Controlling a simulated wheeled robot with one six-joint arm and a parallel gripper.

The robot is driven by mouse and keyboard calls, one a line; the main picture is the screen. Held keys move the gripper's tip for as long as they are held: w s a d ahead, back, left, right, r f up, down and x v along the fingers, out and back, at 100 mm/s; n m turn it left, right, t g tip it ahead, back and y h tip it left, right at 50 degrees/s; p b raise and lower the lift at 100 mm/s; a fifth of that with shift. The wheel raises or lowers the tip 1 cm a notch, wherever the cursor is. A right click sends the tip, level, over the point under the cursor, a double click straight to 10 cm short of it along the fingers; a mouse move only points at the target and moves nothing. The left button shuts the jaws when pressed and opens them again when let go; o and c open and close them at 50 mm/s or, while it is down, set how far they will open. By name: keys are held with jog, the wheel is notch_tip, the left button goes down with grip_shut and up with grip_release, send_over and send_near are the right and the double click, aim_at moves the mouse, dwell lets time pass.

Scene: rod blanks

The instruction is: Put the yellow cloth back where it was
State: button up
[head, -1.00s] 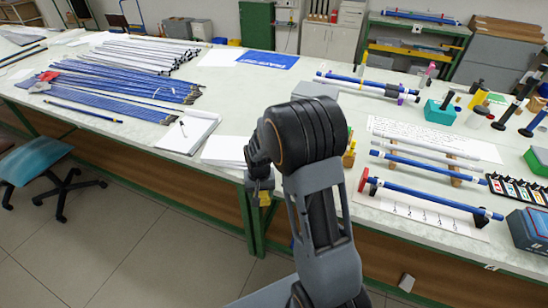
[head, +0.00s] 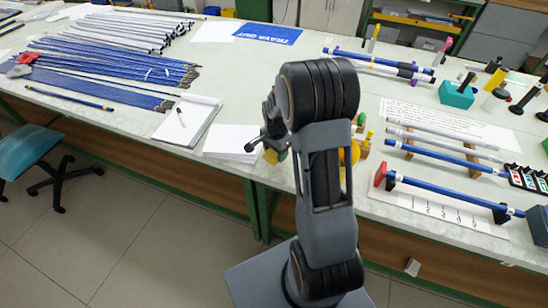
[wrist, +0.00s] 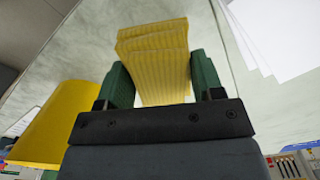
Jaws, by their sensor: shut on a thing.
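The yellow cloth (wrist: 155,50) is a ribbed, folded piece between the green finger pads of my gripper (wrist: 160,80) in the wrist view. My gripper is shut on it, and the cloth sticks out past the pads. Whether the cloth touches the bench is not clear. My arm hides part of the bench behind it.
White papers (head: 232,142) and a notepad (head: 187,121) lie left of my gripper. A yellow rounded object (wrist: 50,120) is close on the left in the wrist view. Rods on stands (head: 455,195) fill the right side. The bench's middle (head: 235,80) is clear.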

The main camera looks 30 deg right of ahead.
aim_at(275, 158)
jog(key=shift+f, duration=1.8)
jog(key=shift+f, duration=0.15)
jog(key=o, duration=0.9)
notch_tip(275, 158, up, 12)
jog(key=shift+a+r, duration=0.1)
jog(key=shift+s+a+r+n+t, duration=0.65)
jog(key=shift+s+a+r+n, duration=0.9)
jog(key=shift+s+n, duration=1)
jog(key=shift+s+a+r+n+t, duration=0.6)
jog(key=shift+s+a+r+n, duration=1.05)
jog(key=shift+s, duration=1.15)
jog(key=shift+s+a+r+n+t, duration=0.65)
jog(key=shift+s+a+r+n, duration=0.75)
jog(key=shift+s+n, duration=1.35)
